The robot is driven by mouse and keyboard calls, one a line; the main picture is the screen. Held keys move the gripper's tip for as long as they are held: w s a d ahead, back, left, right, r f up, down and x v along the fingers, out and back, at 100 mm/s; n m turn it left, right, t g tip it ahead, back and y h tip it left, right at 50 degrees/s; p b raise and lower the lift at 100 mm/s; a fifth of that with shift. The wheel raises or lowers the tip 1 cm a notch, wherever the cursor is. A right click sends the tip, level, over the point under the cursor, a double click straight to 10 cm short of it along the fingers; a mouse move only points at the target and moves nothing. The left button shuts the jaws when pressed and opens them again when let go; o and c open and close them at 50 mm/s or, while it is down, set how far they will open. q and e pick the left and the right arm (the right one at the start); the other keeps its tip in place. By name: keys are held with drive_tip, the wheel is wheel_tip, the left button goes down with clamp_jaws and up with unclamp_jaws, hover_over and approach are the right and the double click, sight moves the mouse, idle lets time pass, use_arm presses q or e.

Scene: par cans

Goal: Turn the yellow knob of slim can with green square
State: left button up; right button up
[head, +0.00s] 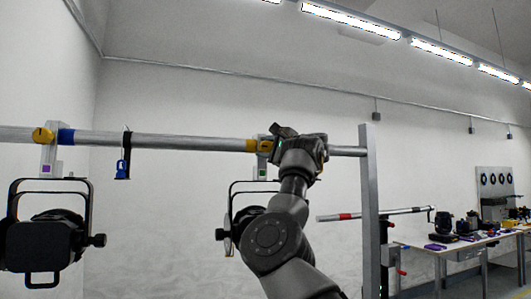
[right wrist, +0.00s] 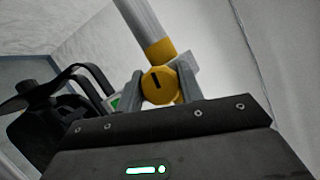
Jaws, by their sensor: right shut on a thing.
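The slim can (head: 236,229) with the green square (head: 262,172) hangs from the metal pipe at the centre of the head view; my right arm covers much of its right side. Its yellow knob (right wrist: 158,84) lies between the two grey fingers of my right gripper (right wrist: 160,90) in the right wrist view, with a dark slot facing the camera. The gripper is shut on the knob. The green square also shows in the right wrist view (right wrist: 116,102), left of the knob. In the head view, my right gripper (head: 273,146) is at the clamp. My left gripper is out of view.
Another black can (head: 42,245) with a purple square (head: 46,169) and a yellow knob (head: 42,135) hangs at the left. A blue clip (head: 122,168) hangs from the pipe (head: 190,142). An upright post (head: 370,215) and a cluttered table (head: 465,245) stand to the right.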

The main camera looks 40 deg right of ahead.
drive_tip(key=m+t+h+b, duration=0.1)
drive_tip(key=m, duration=0.3)
drive_tip(key=m+t+h+b, duration=0.1)
drive_tip(key=m, duration=0.3)
drive_tip(key=shift+m+h+b, duration=0.35)
drive_tip(key=shift+m+h, duration=0.05)
drive_tip(key=m+h+b, duration=0.1)
drive_tip(key=m+h, duration=0.1)
drive_tip(key=m, duration=0.2)
drive_tip(key=shift+m, duration=0.4)
drive_tip(key=shift+d+m+h+b, duration=0.1)
drive_tip(key=shift+m+h+b, duration=0.25)
drive_tip(key=shift+m+h, duration=1.1)
drive_tip(key=shift+m, duration=0.65)
drive_tip(key=o, duration=1)
drive_tip(key=shift+r, duration=0.1)
drive_tip(key=shift+s, duration=0.1)
